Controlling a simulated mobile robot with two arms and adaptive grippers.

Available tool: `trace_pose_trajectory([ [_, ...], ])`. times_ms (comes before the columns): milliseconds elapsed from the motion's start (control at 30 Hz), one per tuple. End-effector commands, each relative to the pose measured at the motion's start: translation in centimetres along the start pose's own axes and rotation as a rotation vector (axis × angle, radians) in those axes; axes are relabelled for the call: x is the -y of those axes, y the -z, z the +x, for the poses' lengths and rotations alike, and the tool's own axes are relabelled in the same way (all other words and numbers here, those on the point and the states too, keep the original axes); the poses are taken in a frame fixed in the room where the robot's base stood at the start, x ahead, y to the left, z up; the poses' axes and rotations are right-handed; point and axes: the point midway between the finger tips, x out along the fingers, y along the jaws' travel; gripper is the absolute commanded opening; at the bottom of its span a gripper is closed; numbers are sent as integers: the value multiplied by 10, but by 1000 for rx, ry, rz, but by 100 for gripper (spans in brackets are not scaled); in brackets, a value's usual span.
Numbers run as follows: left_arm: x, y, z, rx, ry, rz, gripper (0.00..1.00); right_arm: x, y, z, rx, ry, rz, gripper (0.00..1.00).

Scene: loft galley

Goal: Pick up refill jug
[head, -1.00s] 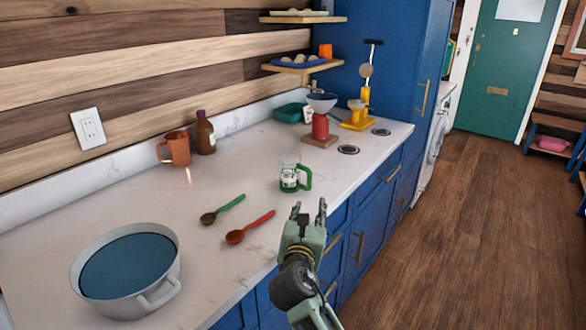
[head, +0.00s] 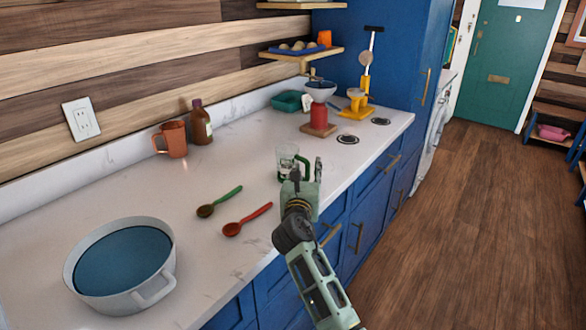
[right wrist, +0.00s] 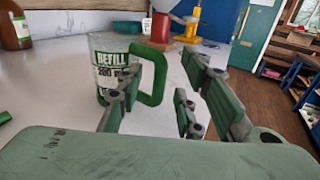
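The refill jug (head: 287,158) is clear with a green handle and base, and stands upright on the white counter. In the right wrist view the jug (right wrist: 112,66) shows the word REFILL and its green handle (right wrist: 160,75) points right. My right gripper (head: 305,170) is just in front of the jug and partly covers it in the head view. The handle is just beyond the fingers, and I cannot tell whether the left finger touches the jug. My left gripper is not in view.
A green spoon (head: 219,202) and a red spoon (head: 247,219) lie left of the gripper. A large pot (head: 162,283) stands at the near left. A terracotta mug (head: 172,139), a brown bottle (head: 201,124) and a red-based funnel stand (head: 319,115) are farther back.

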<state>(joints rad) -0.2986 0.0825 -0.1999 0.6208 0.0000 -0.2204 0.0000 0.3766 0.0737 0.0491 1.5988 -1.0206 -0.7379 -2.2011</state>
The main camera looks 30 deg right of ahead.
Motion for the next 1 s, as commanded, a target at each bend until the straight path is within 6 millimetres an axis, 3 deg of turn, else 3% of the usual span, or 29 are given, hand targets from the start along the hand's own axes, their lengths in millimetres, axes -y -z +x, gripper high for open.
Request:
trace_pose_trajectory([
  [133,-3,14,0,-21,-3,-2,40,0,0,0,0,0,0,30],
  [467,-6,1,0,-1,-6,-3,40,0,0,0,0,0,0,1],
  [1000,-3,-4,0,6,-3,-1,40,0,-1,0,2,0,0,0],
])
